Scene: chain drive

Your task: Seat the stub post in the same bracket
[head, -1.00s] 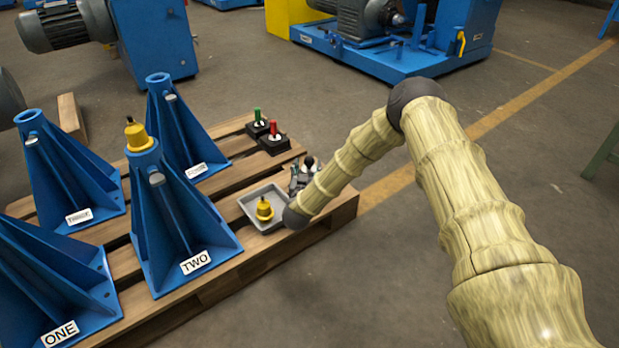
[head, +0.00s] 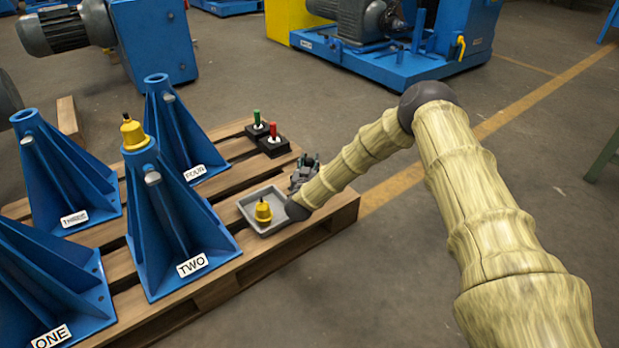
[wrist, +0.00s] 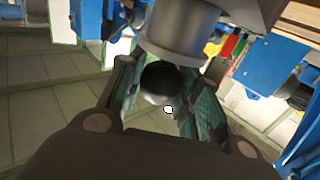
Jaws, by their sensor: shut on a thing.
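My gripper (head: 306,168) is at the pallet's right end, just beyond the grey tray, with its fingers pointing up. In the wrist view its fingers (wrist: 165,98) are shut on a small piece with a dark rounded top (wrist: 158,76) and a pale lower part. I cannot tell for sure that this is the stub post. Bracket TWO (head: 172,235) stands upright with a yellow stepped piece (head: 133,133) on its top. Another yellow piece (head: 263,211) stands in the tray (head: 247,210). Brackets ONE (head: 45,285), THREE (head: 65,180) and FOUR (head: 178,130) have no piece on top that I see.
A green-topped piece (head: 257,118) and a red-topped piece (head: 273,131) stand in black bases at the back of the wooden pallet (head: 235,265). Blue machines with a grey motor (head: 365,18) stand behind.

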